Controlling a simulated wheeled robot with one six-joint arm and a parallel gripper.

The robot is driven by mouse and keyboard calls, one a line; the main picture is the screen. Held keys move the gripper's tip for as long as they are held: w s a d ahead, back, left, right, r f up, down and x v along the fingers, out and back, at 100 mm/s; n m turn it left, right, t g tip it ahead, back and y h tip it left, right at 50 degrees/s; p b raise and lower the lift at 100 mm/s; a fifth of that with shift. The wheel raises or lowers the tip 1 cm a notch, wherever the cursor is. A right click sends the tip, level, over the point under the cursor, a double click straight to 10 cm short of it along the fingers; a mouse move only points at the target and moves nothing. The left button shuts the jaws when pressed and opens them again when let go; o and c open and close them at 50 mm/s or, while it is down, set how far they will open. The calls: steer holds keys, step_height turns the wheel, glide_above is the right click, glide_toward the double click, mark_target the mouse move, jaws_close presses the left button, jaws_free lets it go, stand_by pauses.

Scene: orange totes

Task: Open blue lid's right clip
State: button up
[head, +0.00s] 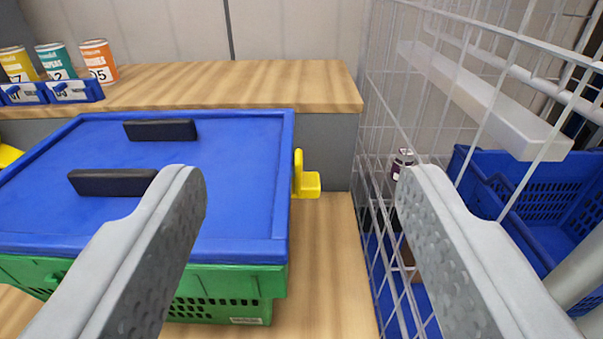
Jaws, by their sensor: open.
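The blue lid (230,165) lies on a green crate (210,290) at the left of the head view. It has two black handle blocks on top. The yellow right clip (305,182) sits at the lid's right edge and sticks out to the right of it. My gripper (298,190) is open and empty. Its left finger covers part of the lid and its right finger is in front of the wire cage. The clip shows between the two fingers, farther from the camera. Part of another yellow clip (8,155) shows at the left edge.
A white wire cage (400,110) stands close on the right, with blue crates (540,190) behind its mesh. A wooden shelf (220,82) at the back holds several cans. Bare wooden surface (325,260) lies between the crate and cage.

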steer(key=shift+w, duration=0.1)
steer(key=m+g, duration=1.7)
steer(key=m, duration=0.1)
glide_above(311, 180)
step_height(311, 180, down, 16)
steer(key=shift+f, duration=0.25)
steer(key=shift+c, duration=0.2)
steer(key=c, duration=1)
